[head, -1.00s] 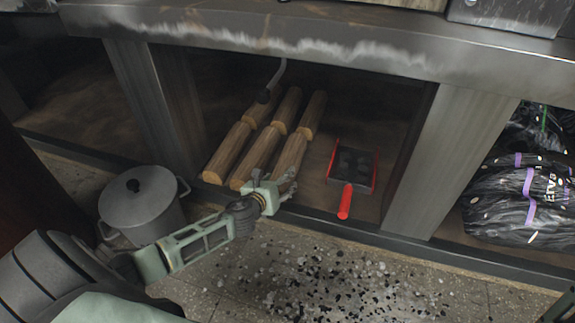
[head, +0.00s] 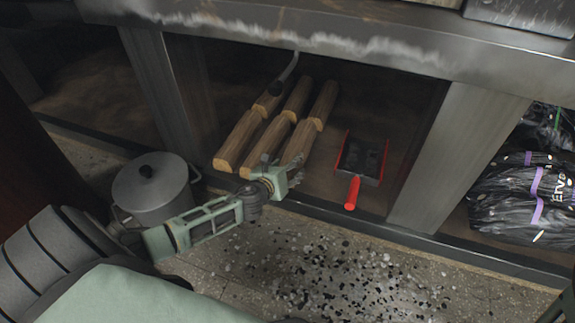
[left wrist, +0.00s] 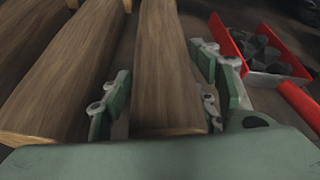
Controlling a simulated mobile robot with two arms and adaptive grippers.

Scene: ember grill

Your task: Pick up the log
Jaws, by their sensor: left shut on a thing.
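Several brown wooden logs lie in two rows on the shelf under the counter. My left gripper (head: 283,168) is at the near end of the front right log (head: 298,147). In the left wrist view, the fingers of my left gripper (left wrist: 163,88) stand on both sides of this log (left wrist: 165,70), and it is shut on it. The log still lies in line with the others, and I cannot tell whether it is raised. Another log (left wrist: 60,80) lies to its left.
A shovel with a red handle (head: 352,192) and dark lumps lies right of the logs. A grey lidded pot (head: 152,190) stands on the floor at left. Shelf posts (head: 455,150) flank the bay. Black bags (head: 522,200) lie at right. Dark bits litter the floor.

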